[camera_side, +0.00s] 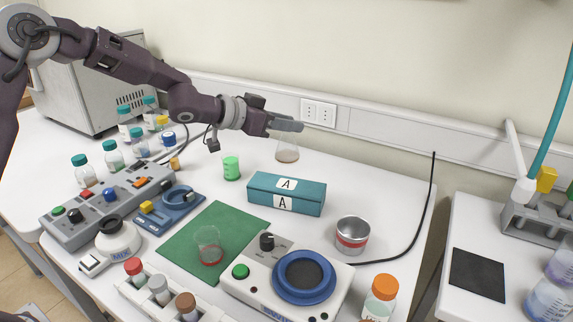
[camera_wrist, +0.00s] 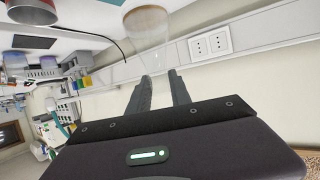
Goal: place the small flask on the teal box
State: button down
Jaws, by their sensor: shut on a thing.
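The small flask (camera_side: 288,152) is clear glass with a little brown liquid at its bottom. It stands upright behind the teal box (camera_side: 262,194), which carries labels marked A. My gripper (camera_side: 298,126) reaches in level from the left, shut on the flask's neck, which the fingers hide in the side view. In the wrist view the flask (camera_wrist: 147,24) lies beyond the fingertips (camera_wrist: 160,76), with its base toward the top edge. I cannot tell whether the flask's base touches the table. The top of the box looks bare.
A green beaker (camera_side: 231,168) stands left of the box. A metal can (camera_side: 353,235) is at its right. A wall socket (camera_side: 318,112) is behind my gripper.

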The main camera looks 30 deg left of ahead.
aim_at(278, 150)
notch_tip(278, 150, down, 7)
jog(key=shift+f, duration=0.1)
jog(key=c, duration=1.2)
grip_release()
jog(key=shift+f, duration=0.15)
jog(key=shift+o, duration=0.2)
jog(key=v, duration=1.2)
jog(key=shift+r, duration=0.25)
